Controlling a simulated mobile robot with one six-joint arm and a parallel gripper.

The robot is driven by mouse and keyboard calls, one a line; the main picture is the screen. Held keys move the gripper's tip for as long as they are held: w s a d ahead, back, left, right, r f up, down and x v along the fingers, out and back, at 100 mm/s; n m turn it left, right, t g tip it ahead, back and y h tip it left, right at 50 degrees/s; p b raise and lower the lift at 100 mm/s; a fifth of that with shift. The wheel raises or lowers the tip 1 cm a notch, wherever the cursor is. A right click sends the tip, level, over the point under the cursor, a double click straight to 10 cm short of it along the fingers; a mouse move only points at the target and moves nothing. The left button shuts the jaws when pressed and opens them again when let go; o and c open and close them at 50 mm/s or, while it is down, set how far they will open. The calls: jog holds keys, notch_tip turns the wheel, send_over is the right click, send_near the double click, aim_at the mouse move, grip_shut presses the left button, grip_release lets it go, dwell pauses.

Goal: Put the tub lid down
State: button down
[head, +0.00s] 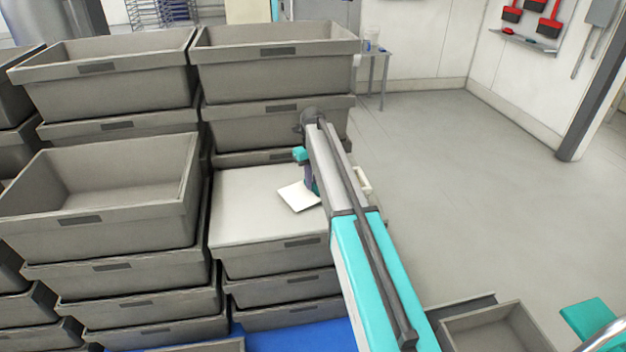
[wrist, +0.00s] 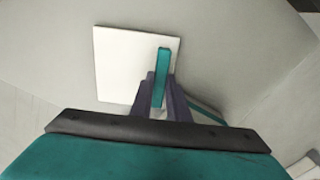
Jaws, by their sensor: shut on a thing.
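The tub lid (head: 245,205) is a broad, flat, pale grey panel over the top of the middle front stack of grey tubs. It fills much of the wrist view (wrist: 235,55). I cannot tell whether it rests fully on the rim below. A small white square plate (head: 296,197) shows against it at my fingertips, and also in the wrist view (wrist: 118,60); whether it is fixed to the panel is unclear. My gripper (wrist: 160,80) is shut, with a teal finger across the white plate. My arm hides the panel's right side in the head view.
Open grey tubs stand stacked to the left (head: 100,190) and behind (head: 275,65). Another open tub (head: 495,335) is low at the bottom right. A small table (head: 375,65) stands at the back. The floor to the right (head: 475,180) is clear.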

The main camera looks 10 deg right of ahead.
jog(key=shift+f, duration=0.2)
jog(key=c, duration=1.7)
grip_release()
jog(key=shift+r+b, duration=1.1)
jog(key=shift+r, duration=5.05)
